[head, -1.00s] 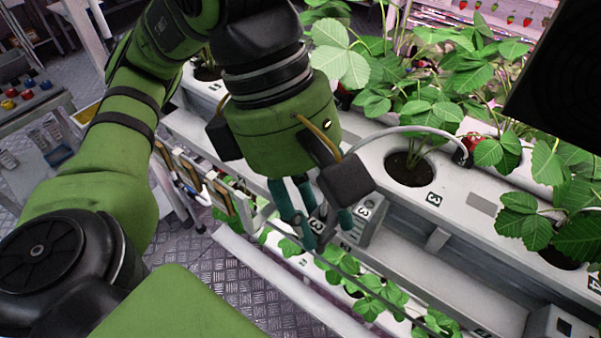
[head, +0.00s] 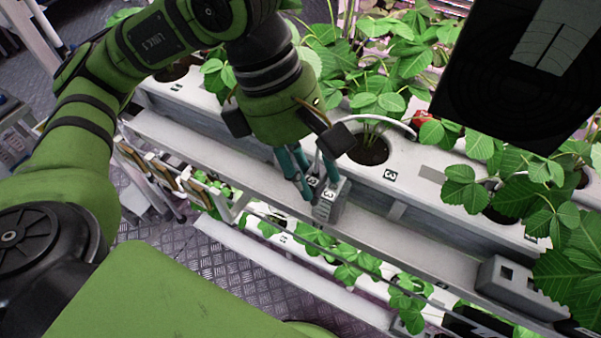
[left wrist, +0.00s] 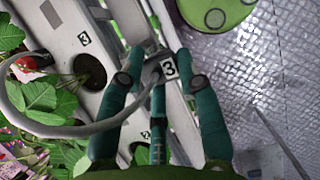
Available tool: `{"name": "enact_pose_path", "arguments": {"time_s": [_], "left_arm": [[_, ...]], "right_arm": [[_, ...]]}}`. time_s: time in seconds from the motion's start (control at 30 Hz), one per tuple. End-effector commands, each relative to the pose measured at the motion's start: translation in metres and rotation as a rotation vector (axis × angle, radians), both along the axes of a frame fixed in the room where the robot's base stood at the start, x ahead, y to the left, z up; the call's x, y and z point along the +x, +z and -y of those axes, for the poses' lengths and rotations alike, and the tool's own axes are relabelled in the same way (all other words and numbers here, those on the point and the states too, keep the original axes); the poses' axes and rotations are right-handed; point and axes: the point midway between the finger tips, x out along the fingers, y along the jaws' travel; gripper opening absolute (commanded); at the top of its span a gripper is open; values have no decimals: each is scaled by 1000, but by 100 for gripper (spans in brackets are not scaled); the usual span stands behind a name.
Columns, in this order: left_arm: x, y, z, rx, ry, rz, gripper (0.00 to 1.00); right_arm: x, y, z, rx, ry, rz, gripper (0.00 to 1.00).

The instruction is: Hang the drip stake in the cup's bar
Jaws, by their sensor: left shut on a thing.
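My left gripper (head: 319,188) has teal fingers, closed in around the thin drip stake at the end of a grey tube (head: 385,120). The stake itself is mostly hidden by the fingers. The tube (left wrist: 60,130) also shows in the left wrist view, curving in from the left to the fingers (left wrist: 160,85). I cannot tell whether the stake touches the cup's bar. My right gripper is out of view.
A white planter gutter (head: 435,185) with strawberry plants (head: 460,180) runs behind the rail. Another grey cup (head: 515,280) stands farther right. A lower row of plants (head: 350,265) lies below. A dark panel (head: 520,70) covers the upper right.

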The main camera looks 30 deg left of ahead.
Motion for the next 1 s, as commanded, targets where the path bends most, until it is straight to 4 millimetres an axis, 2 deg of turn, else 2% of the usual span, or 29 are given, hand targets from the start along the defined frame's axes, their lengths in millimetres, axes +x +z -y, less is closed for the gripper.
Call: {"name": "enact_pose_path", "arguments": {"time_s": [0.77,0.8,1.0], "left_arm": [[78,2,5,0,0,-2,18],[77,-10,5,1,-2,-1,18],[77,-29,5,0,-1,0,18]], "right_arm": [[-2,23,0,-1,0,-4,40],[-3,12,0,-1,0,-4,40],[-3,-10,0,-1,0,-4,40]]}}
